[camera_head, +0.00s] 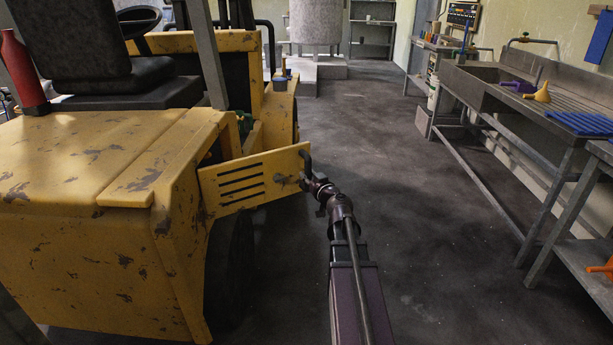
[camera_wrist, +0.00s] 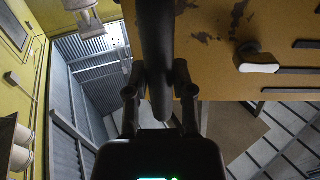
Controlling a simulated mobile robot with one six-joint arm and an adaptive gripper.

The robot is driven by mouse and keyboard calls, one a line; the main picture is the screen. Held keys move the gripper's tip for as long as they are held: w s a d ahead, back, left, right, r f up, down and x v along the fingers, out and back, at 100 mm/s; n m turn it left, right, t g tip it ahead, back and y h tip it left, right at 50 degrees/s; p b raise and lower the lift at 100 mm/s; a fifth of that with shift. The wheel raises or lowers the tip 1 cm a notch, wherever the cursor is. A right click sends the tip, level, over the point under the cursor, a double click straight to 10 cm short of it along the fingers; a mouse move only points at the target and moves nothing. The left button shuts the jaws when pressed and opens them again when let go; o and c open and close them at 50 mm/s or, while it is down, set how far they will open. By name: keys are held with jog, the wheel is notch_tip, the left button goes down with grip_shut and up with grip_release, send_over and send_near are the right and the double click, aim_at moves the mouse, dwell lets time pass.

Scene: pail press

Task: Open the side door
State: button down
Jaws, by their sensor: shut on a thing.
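The side door (camera_head: 236,187) is a scuffed yellow panel with several dark slots on the yellow truck (camera_head: 95,175). It stands swung out from the truck's side, with its free edge to the right. A dark bar handle (camera_head: 305,160) is at that edge; in the wrist view the handle (camera_wrist: 157,45) runs upright beside the door (camera_wrist: 225,25). My gripper (camera_head: 308,182) is at the free edge, and in the wrist view its fingers (camera_wrist: 158,97) are shut around the handle. A latch with a pale end (camera_wrist: 258,64) sits on the door's face. The door's hinge is not clear.
A metal sink bench (camera_head: 480,85) with a purple can (camera_head: 518,87) and a yellow funnel (camera_head: 541,93) lines the right side. A grey cylinder (camera_head: 315,22) stands at the back. The dark floor (camera_head: 400,210) between truck and bench is clear.

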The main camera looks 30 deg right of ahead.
jog(key=s+a, duration=0.2)
jog(key=s, duration=0.5)
jog(key=shift+s+a, duration=0.2)
jog(key=shift+s, duration=0.1)
dwell(0.3)
jog(key=shift+c, duration=2)
grip_release()
jog(key=shift+s, duration=0.15)
